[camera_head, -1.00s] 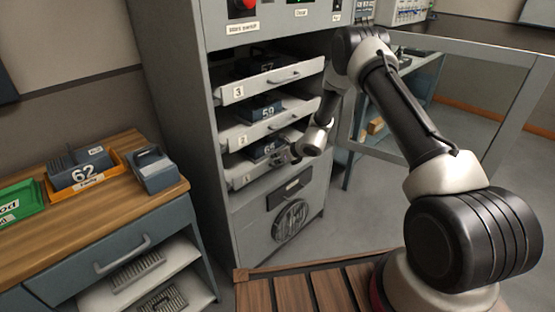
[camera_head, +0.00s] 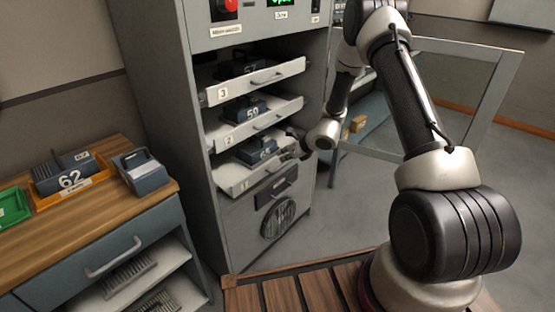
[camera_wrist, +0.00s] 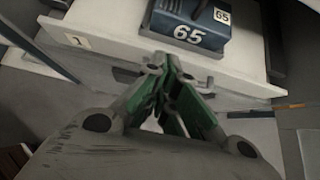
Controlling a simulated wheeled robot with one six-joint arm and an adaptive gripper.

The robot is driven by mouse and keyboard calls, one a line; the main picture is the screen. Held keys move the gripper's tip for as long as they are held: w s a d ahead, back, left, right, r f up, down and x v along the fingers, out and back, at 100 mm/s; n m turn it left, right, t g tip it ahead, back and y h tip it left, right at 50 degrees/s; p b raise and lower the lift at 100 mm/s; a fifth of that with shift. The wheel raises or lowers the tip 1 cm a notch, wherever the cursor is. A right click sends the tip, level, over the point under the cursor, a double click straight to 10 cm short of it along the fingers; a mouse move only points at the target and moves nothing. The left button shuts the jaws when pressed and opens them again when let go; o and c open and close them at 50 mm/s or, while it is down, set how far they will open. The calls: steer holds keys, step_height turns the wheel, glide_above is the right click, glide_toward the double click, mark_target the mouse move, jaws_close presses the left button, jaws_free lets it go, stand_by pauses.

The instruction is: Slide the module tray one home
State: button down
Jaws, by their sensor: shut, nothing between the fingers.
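Tray one (camera_head: 232,187) is the lowest of the cabinet's pale trays and stands pulled out. It carries a dark blue module (camera_head: 258,149) marked 65, which also shows in the wrist view (camera_wrist: 187,35). Tray one's front, labelled 1, crosses the wrist view (camera_wrist: 118,62). Its handle (camera_wrist: 207,84) is partly hidden behind the fingers. My gripper (camera_head: 289,149) is at the right part of that front. In the wrist view my gripper (camera_wrist: 166,66) has its fingertips together and empty, over the front edge beside the handle. I cannot tell whether they touch.
Tray two (camera_head: 270,123) and tray three (camera_head: 255,84), each holding a module, stand out above. A framed panel (camera_head: 500,95) stands open at the right. A wooden bench (camera_head: 95,230) with an orange tray (camera_head: 103,176) is at the left. A slatted surface (camera_head: 285,295) lies in front.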

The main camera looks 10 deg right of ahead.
steer(key=s+a, duration=0.2)
steer(key=s, duration=0.8)
glide_toward(252, 167)
steer(key=shift+g, duration=0.3)
steer(key=shift+s+a+f, duration=0.2)
steer(key=shift+s+f, duration=1.6)
steer(key=shift+w+a, duration=0.1)
steer(key=w+a, duration=0.2)
steer(key=w, duration=0.1)
steer(key=w+a, duration=0.2)
steer(key=shift+w, duration=0.2)
steer(key=shift+w+r, duration=0.1)
